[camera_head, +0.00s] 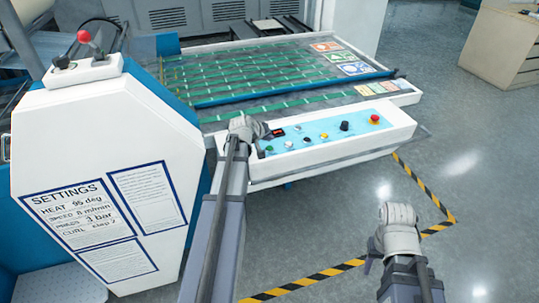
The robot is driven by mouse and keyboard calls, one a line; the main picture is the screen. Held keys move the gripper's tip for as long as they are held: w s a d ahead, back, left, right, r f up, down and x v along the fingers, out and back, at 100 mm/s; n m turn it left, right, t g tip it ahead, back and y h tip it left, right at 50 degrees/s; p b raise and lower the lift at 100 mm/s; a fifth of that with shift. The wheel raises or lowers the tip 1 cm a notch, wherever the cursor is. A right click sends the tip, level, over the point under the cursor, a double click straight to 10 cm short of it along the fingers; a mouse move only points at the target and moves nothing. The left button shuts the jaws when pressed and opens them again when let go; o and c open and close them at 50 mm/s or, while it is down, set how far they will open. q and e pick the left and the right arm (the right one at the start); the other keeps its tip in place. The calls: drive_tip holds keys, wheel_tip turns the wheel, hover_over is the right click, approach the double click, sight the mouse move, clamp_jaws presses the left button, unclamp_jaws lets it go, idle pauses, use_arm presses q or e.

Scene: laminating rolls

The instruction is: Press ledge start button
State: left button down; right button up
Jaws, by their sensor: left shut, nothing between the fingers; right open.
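The white ledge (330,150) runs along the machine's front edge and bears a light blue control panel (311,139). Near the panel's left end is a small green button (269,149), with a white button (288,144) to its right. Farther right are a yellow button (324,135), a black knob (344,126) and a red mushroom button (374,118). My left gripper (265,130) is shut and empty over the panel's left end, just behind the green button; contact cannot be told. My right gripper (398,213) is open and empty, over the floor in front of the ledge.
A white housing (105,125) with a settings sign and a red-knobbed lever (84,37) stands at the left. A green-striped bed (240,75) lies behind the ledge. Yellow-black tape (330,271) marks the floor.

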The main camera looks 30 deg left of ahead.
sight(270, 148)
use_arm(q)
drive_tip(key=shift+f+b, duration=0.4)
drive_tip(key=shift+f, duration=0.45)
use_arm(e)
drive_tip(key=shift+f, duration=0.85)
use_arm(q)
drive_tip(key=shift+f, duration=0.1)
use_arm(e)
drive_tip(key=shift+f, duration=0.1)
idle(0.3)
use_arm(q)
drive_tip(key=shift+f+b, duration=0.25)
drive_tip(key=shift+b, duration=0.1)
use_arm(e)
drive_tip(key=shift+f, duration=0.25)
